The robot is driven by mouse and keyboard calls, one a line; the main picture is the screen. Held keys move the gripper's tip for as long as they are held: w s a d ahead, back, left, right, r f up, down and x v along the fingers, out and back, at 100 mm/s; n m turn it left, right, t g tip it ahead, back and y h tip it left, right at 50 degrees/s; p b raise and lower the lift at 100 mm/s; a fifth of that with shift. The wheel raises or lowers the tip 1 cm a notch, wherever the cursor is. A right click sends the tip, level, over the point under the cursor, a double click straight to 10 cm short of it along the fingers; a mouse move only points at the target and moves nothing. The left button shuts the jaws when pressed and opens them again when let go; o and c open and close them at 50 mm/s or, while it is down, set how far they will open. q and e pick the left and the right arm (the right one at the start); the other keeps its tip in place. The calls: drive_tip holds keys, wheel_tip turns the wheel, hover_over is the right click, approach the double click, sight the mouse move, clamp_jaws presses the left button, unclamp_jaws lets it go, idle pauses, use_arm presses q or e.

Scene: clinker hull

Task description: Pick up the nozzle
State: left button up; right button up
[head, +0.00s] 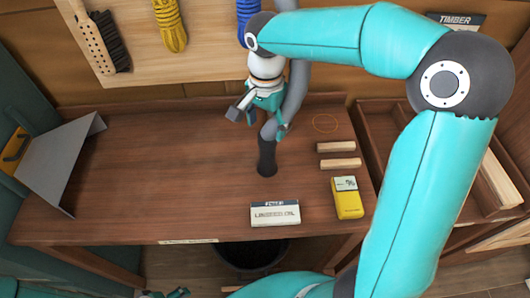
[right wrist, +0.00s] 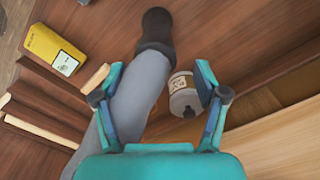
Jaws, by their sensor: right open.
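The nozzle (head: 267,157) is the dark end piece of a thick grey hose (head: 296,92) that comes down from above. Its tip is at or just above the tabletop, near the middle. In the right wrist view the dark nozzle (right wrist: 156,30) shows ahead of the fingers, and the hose (right wrist: 140,95) runs between them, closer to the left finger. My right gripper (head: 258,122) is open, with fingers pointing down by the hose above the nozzle; it also shows in the right wrist view (right wrist: 160,97). My left gripper (head: 178,293) only just shows at the bottom edge.
A grey sheet-metal piece (head: 62,155) stands left.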

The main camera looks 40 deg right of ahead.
sight(267, 145)
drive_tip(key=shift+s+f+p, duration=0.15)
drive_tip(key=shift+f+p, duration=0.5)
drive_tip(key=shift+f, duration=3.25)
drive_tip(key=c, duration=1.3)
